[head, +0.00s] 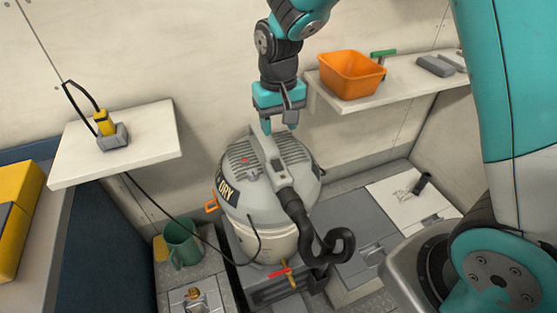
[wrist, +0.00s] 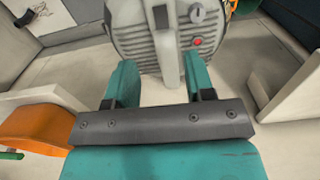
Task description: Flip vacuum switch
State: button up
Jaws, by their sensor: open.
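The shop vacuum (head: 258,205) stands upright below my gripper, with a grey ribbed lid, a raised handle and a black hose. In the wrist view its lid (wrist: 135,42) fills the top middle, with the pale handle (wrist: 163,45) running down it. A small grey rotary-looking switch (wrist: 197,13) sits right of the handle, with a round red button or light (wrist: 197,41) below it. My gripper (head: 278,122) is open and empty just above the lid's far side. In the wrist view my gripper's fingers (wrist: 160,82) are spread, apart from the switch.
An orange bin (head: 351,75) sits on the right shelf (head: 400,85). The left shelf (head: 150,135) holds a yellow corded device (head: 104,123). A green mug (head: 182,243) stands left of the vacuum. A brass valve with a red handle (head: 283,272) is in front.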

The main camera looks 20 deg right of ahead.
aim_at(278, 167)
notch_tip(278, 167, down, 12)
jog(key=shift+r+p, duration=0.1)
jog(key=shift+p, duration=0.2)
grip_shut()
jog(key=shift+w+r+g+p, duration=0.1)
jog(key=shift+r+g+p, duration=0.15)
jog(key=shift+p, duration=0.3)
jog(key=shift+f+g, duration=0.15)
jog(key=shift+g, duration=0.2)
grip_release()
